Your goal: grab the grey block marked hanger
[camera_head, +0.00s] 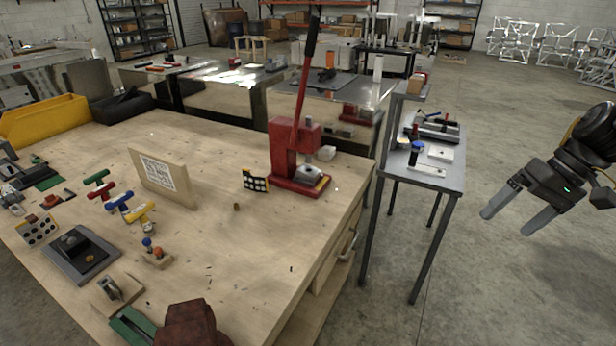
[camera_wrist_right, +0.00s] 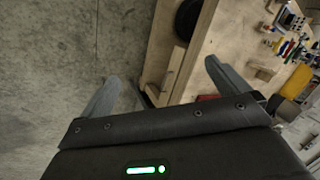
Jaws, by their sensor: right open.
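I cannot read the marking "hanger" on any block, so I cannot tell which is the grey block. A dark grey flat block (camera_head: 83,256) with a black knob-like part lies at the left of the wooden workbench (camera_head: 225,255). My right gripper (camera_head: 508,222) is open and empty, over the concrete floor at the right, well apart from the bench. In the right wrist view its two fingers (camera_wrist_right: 160,78) are spread with nothing between them. My left gripper is in neither view.
A red lever press (camera_head: 294,160) stands at the bench's right corner. A wooden sign board (camera_head: 163,177) and coloured T-handles (camera_head: 120,201) stand left of it. A narrow metal table (camera_head: 425,172) stands between the bench and my right gripper. Open floor surrounds the gripper.

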